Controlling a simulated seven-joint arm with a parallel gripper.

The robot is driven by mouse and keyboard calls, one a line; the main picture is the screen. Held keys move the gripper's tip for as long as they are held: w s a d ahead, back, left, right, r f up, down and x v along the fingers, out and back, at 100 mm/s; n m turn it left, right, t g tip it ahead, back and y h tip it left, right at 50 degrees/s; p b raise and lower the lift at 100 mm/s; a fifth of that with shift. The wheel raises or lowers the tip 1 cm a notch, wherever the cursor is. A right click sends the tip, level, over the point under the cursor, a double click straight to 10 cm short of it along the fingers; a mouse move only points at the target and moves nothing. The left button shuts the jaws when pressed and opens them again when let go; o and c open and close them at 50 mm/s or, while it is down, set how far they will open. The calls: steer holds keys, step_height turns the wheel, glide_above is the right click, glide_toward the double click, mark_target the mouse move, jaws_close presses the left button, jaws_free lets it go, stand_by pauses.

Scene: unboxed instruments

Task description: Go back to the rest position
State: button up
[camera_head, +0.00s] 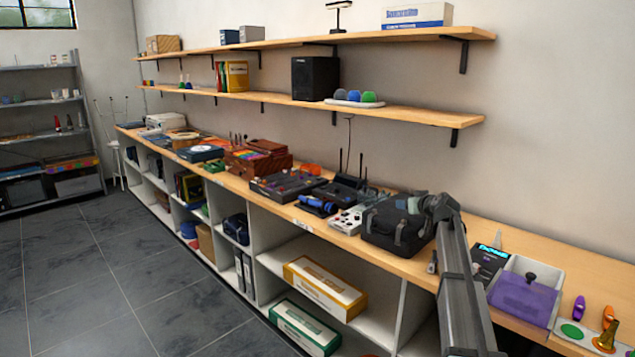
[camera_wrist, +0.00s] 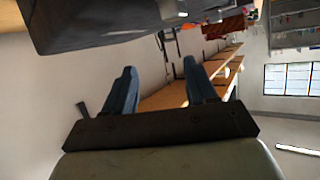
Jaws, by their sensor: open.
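My gripper (camera_wrist: 158,64) shows in the wrist view with two dark blue-grey fingers spread apart and nothing between them. In the head view my arm rises from the bottom right, and its end with the gripper (camera_head: 414,204) is by the black case (camera_head: 392,232) on the bench. The fingers are small there, and I cannot tell whether they touch the case. A large dark body (camera_wrist: 110,15) fills the top of the wrist view close to the gripper; I cannot tell for sure what it is.
The wooden bench (camera_head: 575,251) runs along the wall. A white game controller (camera_head: 347,220), mixer (camera_head: 287,186) and wooden box (camera_head: 257,160) stand left of the case. A purple-fronted bin (camera_head: 522,299) stands to its right. Two wall shelves (camera_head: 420,111) hang above. The floor (camera_head: 95,270) is clear.

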steer(key=w+a+r+m+t, duration=0.15)
steer(key=a+m+t, duration=0.25)
steer(key=a+m, duration=0.6)
steer(key=s+a+f+m+h, duration=0.2)
steer(key=a+f+m, duration=0.15)
steer(key=a, duration=0.45)
steer(key=s+a+f+n+g+y, duration=0.1)
steer(key=s+f+n+g, duration=0.15)
steer(key=s+f, duration=0.8)
steer(key=s+a+f+n+g, duration=0.1)
steer(key=s+f+g, duration=0.2)
steer(key=f, duration=1.4)
steer(key=s+a+f+n+g+y, duration=0.1)
steer(key=s+f+n+g, duration=0.15)
steer(key=s+f, duration=0.75)
steer(key=s+d+f+n+g, duration=0.25)
steer(key=s+f+g, duration=0.55)
steer(key=s+f, duration=1.4)
steer(key=s+d+f+n+g+h, duration=0.1)
steer(key=s+g, duration=0.3)
steer(key=s, duration=1)
steer(key=s+d+f+n+g+h, duration=0.2)
steer(key=s+d+g, duration=0.1)
steer(key=s, duration=1.2)
steer(key=shift+s+d+f+g, duration=0.15)
steer(key=shift+f+g, duration=0.05)
steer(key=shift+g, duration=0.4)
steer(key=shift+c, duration=0.2)
